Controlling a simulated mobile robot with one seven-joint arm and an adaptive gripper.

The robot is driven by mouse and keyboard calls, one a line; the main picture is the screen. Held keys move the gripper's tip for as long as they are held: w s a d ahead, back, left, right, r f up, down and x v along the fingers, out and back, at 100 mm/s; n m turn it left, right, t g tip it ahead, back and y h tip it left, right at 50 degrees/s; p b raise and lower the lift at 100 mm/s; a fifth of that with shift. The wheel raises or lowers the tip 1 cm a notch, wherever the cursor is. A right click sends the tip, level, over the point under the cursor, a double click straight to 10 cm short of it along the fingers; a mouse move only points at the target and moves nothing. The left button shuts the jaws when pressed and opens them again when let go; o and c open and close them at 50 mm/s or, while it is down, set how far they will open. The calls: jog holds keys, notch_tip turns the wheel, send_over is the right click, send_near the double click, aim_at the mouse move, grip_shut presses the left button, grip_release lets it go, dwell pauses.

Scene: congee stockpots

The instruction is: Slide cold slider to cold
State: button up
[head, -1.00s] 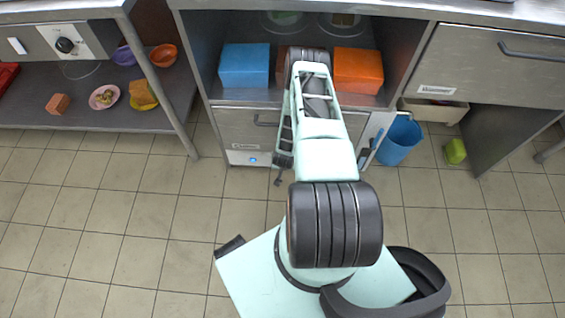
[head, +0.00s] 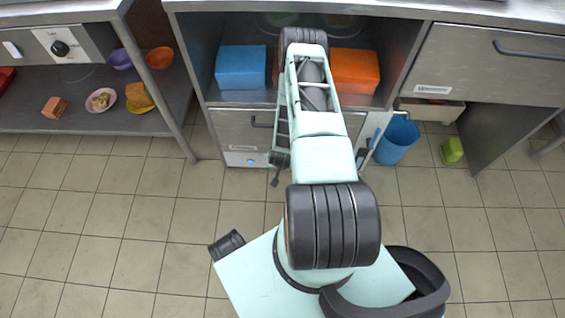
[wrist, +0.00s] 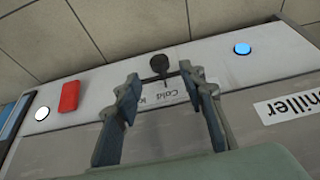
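In the wrist view, a dark round knob (wrist: 159,63) sits on a pale panel (wrist: 205,55). A printed label starting with "Cold" (wrist: 172,93) lies beside it, and I take this knob to be the cold slider. My gripper (wrist: 159,73) is open, with one finger on each side of the knob and label. I cannot tell whether either finger touches the knob. In the head view the panel (head: 238,159) shows low on the cabinet front, partly behind my arm; the knob cannot be made out there.
A lit blue button (wrist: 242,48), a red block-shaped control (wrist: 69,96) and a white button (wrist: 42,113) share the panel. A blue box (head: 241,67) and an orange box (head: 355,71) sit on the shelf above.

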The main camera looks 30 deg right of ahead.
jog(key=v, duration=0.6)
jog(key=shift+r, duration=0.35)
jog(key=shift+s, duration=0.15)
